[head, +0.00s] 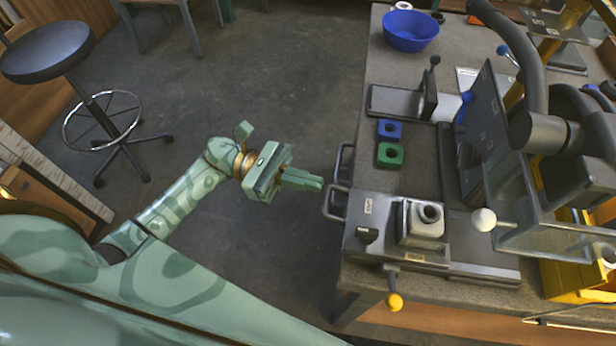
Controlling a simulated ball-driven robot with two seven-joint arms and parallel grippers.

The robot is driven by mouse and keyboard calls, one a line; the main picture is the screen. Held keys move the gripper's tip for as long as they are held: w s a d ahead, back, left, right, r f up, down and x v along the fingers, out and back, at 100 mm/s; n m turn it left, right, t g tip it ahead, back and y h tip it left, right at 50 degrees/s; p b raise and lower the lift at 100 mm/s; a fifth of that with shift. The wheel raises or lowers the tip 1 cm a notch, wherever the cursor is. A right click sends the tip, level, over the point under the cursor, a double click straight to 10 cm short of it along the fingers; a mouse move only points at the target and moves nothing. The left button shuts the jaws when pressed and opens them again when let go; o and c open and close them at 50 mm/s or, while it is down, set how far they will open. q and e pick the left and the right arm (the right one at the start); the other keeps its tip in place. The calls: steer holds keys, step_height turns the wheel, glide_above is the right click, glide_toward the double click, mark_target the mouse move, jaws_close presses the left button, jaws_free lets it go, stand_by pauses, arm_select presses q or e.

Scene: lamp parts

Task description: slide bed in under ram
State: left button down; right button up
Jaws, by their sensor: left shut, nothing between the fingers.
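The bed (375,232) is a grey metal slide at the near end of the bench, with a pair of loop handles (337,182) on its left side. My right gripper is not in view.
A blue block (389,130) and a green block (390,155) lie on the bench behind the bed. A blue bowl (410,32) stands at the far end. A yellow-knobbed lever (394,300) hangs at the front. A stool (50,52) stands at left; the floor between is clear.

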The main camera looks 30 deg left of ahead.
mark_target(356, 190)
arm_select(q)
steer(key=shift+d, duration=0.25)
steer(key=d, duration=0.2)
steer(key=w+d+b, duration=0.1)
steer(key=d, duration=0.2)
steer(key=w+d+b, duration=0.1)
steer(key=d, duration=0.1)
steer(key=shift+w+d+f, duration=0.1)
steer(key=shift+d+f, duration=0.05)
steer(key=shift+w+d+r, duration=0.15)
steer(key=shift+d+r, duration=0.05)
steer(key=shift+d, duration=0.25)
